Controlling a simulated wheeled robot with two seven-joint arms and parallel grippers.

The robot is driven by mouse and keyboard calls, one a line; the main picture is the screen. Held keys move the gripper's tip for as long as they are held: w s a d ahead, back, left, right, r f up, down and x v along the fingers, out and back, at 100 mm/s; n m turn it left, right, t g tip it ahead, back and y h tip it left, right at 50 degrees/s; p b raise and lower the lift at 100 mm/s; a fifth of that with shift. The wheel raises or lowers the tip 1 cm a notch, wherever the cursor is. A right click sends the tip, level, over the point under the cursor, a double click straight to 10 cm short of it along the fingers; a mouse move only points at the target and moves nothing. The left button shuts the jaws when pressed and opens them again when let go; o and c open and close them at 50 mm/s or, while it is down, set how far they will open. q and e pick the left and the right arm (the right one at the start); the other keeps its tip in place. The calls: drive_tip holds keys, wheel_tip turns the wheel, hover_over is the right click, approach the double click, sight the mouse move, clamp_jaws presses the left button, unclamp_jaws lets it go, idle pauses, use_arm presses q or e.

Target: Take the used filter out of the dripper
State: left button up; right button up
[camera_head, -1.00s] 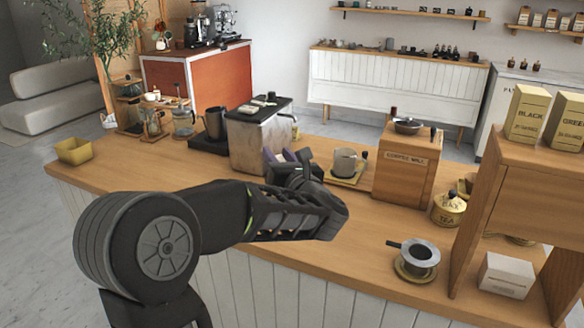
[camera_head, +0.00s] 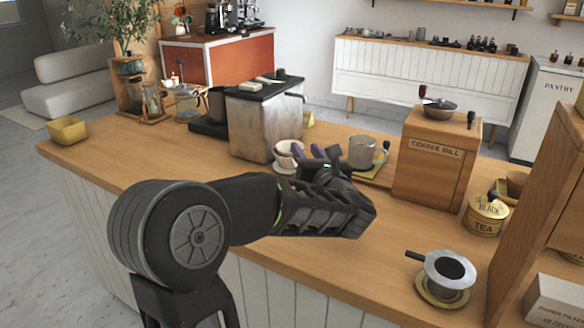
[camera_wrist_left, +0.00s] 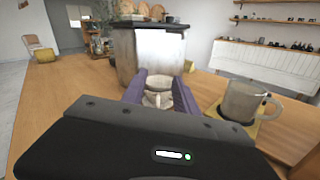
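A small pale, cone-like vessel (camera_head: 287,154), which looks like the dripper, stands on the counter in front of the metal box. I cannot make out the used filter clearly. My left gripper (camera_head: 325,151) has its two purple fingers apart and pointing towards the vessel. In the left wrist view the fingers (camera_wrist_left: 158,78) are open, with no object visibly gripped. My right gripper is not in view.
A metal box (camera_head: 262,122) stands just behind the vessel. A grey mug (camera_head: 362,152) stands close on the right, then the coffee mill (camera_head: 432,160). A yellow bin (camera_head: 67,130) sits at the counter's left end.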

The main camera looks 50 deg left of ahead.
use_arm(q)
drive_tip(key=shift+s+r, duration=0.1)
approach(290, 162)
drive_tip(key=shift+w+d+r, duration=0.25)
drive_tip(key=shift+w+r, duration=0.05)
drive_tip(key=shift+r, duration=0.15)
drive_tip(key=shift+w+a, duration=0.1)
drive_tip(key=shift+a, duration=0.05)
drive_tip(key=shift+a, duration=0.1)
drive_tip(key=p+x, duration=0.1)
drive_tip(key=x, duration=0.5)
drive_tip(key=shift+w+f, duration=0.1)
idle(0.4)
clamp_jaws()
idle(1.3)
